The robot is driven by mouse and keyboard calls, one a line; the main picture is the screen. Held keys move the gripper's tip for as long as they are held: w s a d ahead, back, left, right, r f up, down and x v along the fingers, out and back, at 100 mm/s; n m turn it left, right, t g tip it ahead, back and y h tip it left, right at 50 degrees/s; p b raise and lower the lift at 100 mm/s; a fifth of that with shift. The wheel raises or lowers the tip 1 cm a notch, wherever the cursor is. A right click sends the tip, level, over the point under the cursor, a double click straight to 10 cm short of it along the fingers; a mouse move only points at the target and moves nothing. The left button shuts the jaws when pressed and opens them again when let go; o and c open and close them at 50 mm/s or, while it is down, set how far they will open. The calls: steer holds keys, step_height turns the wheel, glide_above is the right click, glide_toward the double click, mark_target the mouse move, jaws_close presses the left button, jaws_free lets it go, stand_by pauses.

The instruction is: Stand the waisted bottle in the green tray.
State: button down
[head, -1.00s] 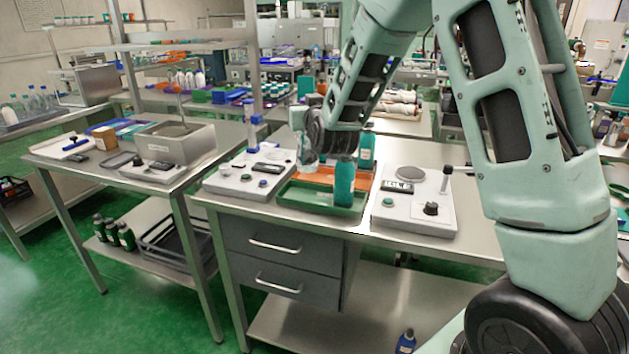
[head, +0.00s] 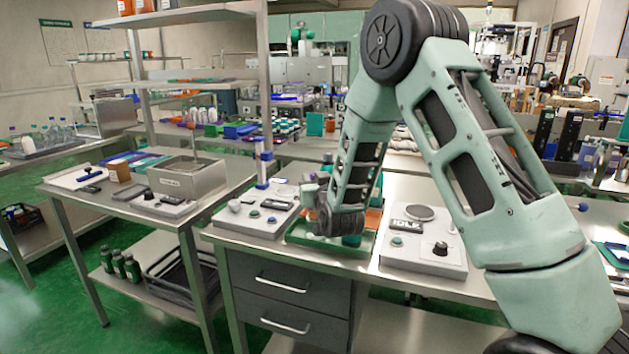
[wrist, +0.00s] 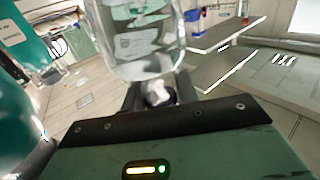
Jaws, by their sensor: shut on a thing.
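A clear bottle (wrist: 138,45) fills the top middle of the wrist view, with a narrow pale part between my jaws. I take it for the waisted bottle, but its full outline is cut off. My gripper (wrist: 158,93) is shut on it. In the head view my wrist covers the jaws and most of the bottle. My wrist is low over the green tray (head: 297,238), whose left and front rim show. A teal bottle (head: 352,240) shows partly behind my wrist at the tray. A large teal surface (wrist: 14,120) is close at the left of the wrist view.
A white device with a dial (head: 424,250) stands to the right, and another white device (head: 255,215) to the left with a blue-topped post (head: 264,165). Drawers (head: 285,295) are below the bench top.

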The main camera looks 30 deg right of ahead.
steer(key=c, duration=1.1)
jaws_free()
steer(key=shift+r, duration=0.1)
steer(key=shift+s+a, duration=0.1)
steer(key=shift+s, duration=0.2)
steer(key=shift+p+v, duration=1.05)
steer(key=shift+v, duration=4.65)
